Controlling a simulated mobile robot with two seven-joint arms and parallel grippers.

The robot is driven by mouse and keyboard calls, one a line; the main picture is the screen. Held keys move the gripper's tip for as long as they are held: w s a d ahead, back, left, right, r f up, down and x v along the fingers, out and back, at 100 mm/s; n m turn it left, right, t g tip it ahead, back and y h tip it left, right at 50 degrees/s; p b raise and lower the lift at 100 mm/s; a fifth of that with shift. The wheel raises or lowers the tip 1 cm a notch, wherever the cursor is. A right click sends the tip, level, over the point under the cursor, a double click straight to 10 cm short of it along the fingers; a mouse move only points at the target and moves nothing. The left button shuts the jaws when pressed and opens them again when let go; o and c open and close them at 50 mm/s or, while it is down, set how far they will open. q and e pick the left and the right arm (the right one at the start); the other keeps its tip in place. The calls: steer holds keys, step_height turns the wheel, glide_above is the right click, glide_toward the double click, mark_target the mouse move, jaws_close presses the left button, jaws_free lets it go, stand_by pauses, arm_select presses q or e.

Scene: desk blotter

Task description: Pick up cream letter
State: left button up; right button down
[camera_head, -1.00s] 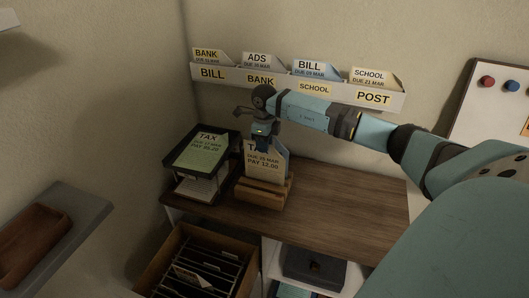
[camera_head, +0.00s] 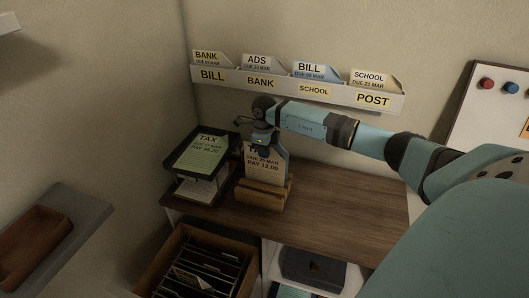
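A cream letter (camera_head: 263,174) marked TAX, DUE 25 MAR, PAY 12.00 stands upright in a wooden letter holder (camera_head: 263,195) on the desk. My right gripper (camera_head: 262,149) is at the top of this letter and hides part of its upper edge and the TAX line. The fingers are small and dark here, so I cannot tell whether they are open or shut on the letter. My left gripper is not in view.
A green TAX letter (camera_head: 207,150) lies on a black tray (camera_head: 177,157) left of the holder. A wall rack (camera_head: 335,97) with several letters is behind my arm. An open file drawer (camera_head: 158,265) is below. The desk's right part (camera_head: 350,205) is clear.

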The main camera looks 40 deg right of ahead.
step_height(320, 180, up, 28)
steer(key=b, duration=0.1)
stand_by(0.4)
steer(key=shift+f, duration=0.1)
stand_by(1.1)
